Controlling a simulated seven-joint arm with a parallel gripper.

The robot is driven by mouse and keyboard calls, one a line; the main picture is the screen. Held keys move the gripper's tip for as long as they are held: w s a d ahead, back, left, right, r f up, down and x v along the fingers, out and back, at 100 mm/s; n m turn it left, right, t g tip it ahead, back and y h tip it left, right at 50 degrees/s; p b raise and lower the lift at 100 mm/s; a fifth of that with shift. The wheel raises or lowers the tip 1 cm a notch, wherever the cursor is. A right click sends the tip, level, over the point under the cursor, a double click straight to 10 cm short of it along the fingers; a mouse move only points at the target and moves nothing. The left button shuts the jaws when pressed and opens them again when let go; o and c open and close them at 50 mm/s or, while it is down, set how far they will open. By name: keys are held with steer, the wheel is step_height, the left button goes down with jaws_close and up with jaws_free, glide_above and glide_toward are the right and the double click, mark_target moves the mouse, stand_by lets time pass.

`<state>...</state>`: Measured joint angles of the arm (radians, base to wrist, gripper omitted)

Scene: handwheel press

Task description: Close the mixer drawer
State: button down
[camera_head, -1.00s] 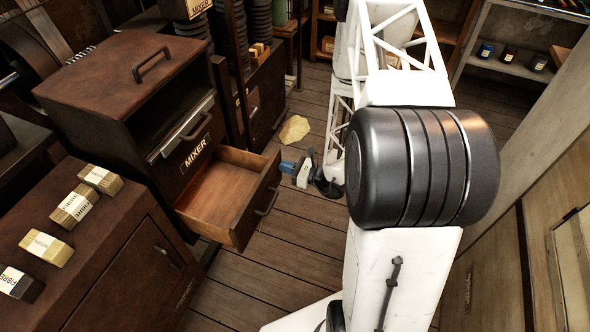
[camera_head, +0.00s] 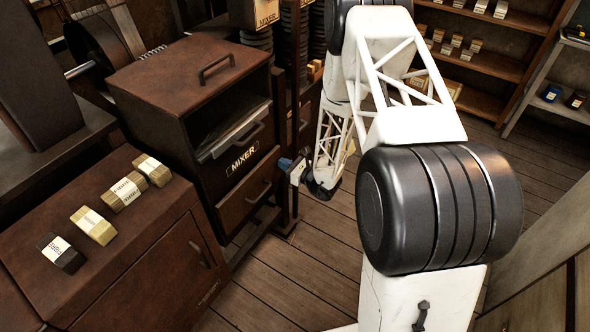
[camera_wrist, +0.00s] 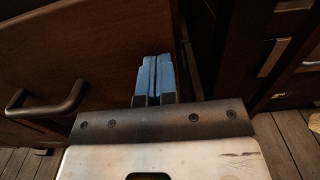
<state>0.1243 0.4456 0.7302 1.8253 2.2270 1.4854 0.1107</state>
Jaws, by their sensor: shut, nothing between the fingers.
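The mixer drawer (camera_head: 248,203) sits in the lower part of the brown mixer cabinet (camera_head: 188,88), below the MIXER label. Its front looks flush or nearly flush with the cabinet; a small gap cannot be ruled out. In the wrist view the drawer front (camera_wrist: 90,60) fills the left side, with its dark bar handle (camera_wrist: 45,100) at the left. My gripper (camera_head: 284,163) is at the right edge of the drawer front. Its blue fingers (camera_wrist: 154,78) are together and empty, pointing at the drawer front near its right edge. Whether they touch it is unclear.
A brown cabinet (camera_head: 150,270) with several labelled bars on top stands at the front left. Dark posts (camera_head: 293,110) stand just right of the mixer. The plank floor (camera_head: 300,260) in front is clear. Shelves (camera_head: 490,65) stand at the back right.

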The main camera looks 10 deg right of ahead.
steer(key=shift+x, duration=0.9)
steer(key=shift+a, duration=0.1)
steer(key=v, duration=1.5)
steer(key=shift+r, duration=0.1)
